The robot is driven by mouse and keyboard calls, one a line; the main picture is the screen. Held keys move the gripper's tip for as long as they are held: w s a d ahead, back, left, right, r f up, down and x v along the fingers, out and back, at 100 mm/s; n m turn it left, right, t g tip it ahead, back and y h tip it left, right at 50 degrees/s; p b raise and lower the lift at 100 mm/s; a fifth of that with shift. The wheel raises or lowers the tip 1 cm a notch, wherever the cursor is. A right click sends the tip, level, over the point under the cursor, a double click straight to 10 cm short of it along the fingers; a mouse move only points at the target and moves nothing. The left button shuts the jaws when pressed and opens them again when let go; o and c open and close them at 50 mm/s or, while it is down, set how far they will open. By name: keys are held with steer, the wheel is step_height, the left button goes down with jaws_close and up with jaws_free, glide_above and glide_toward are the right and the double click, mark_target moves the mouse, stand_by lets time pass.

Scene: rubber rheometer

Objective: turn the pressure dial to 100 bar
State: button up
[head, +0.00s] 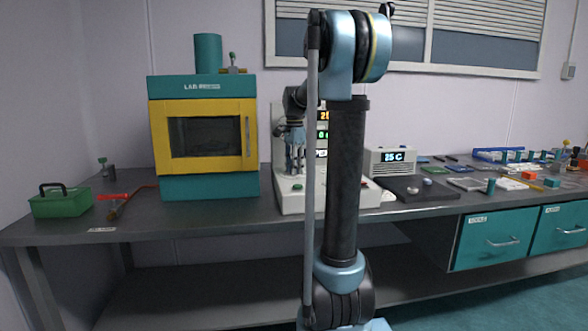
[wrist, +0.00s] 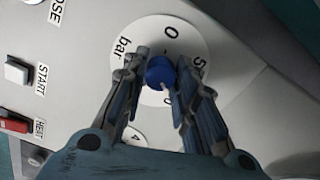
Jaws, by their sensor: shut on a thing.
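The pressure dial (wrist: 158,71) is a small blue knob on a round white scale plate (wrist: 150,32) marked "bar", "0" and a number starting with 5; a further number is partly hidden by a finger. In the head view my gripper (head: 295,160) points down at the panel of the white rheometer (head: 290,203); the dial cannot be made out there.
Beside the dial are a white START button (wrist: 17,72) and a red HEAT switch (wrist: 14,121). A yellow and teal lab oven (head: 205,135) stands left of the rheometer. A box reading 25 C (head: 390,160) stands at right.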

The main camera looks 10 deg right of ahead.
steer(key=shift+w+r, duration=0.1)
steer(key=shift+w, duration=0.05)
steer(key=o, duration=1)
steer(key=shift+o, duration=0.2)
step_height(320, 180, up, 12)
